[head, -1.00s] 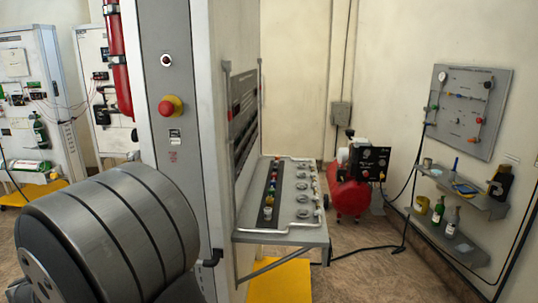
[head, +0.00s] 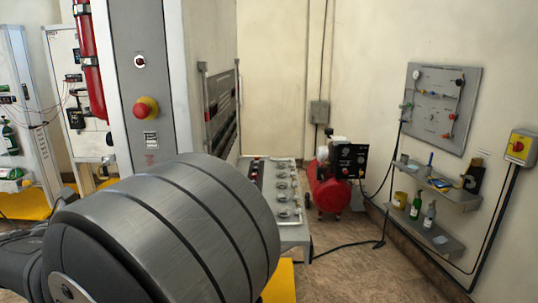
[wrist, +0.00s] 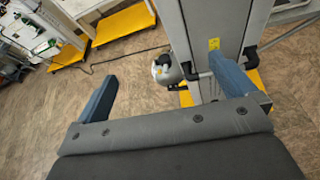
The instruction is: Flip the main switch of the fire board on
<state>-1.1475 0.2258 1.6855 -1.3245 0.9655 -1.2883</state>
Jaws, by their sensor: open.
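The near grey-and-white cabinet (head: 137,90) stands at left of centre in the head view. Its narrow end panel carries a small round switch (head: 139,61) with a white plate and a red-and-yellow mushroom button (head: 146,107) below it. I cannot tell from its markings whether this cabinet is the fire board, and the switch's setting is too small to read. In the head view my arm hides the cabinet's lower part.
A grey shelf with knobs (head: 292,235) juts from the cabinet's right side. A red compressor (head: 327,190) stands behind it. A yellow box with a red knob (head: 519,146) is on the right wall, beside shelves (head: 455,195) with bottles.

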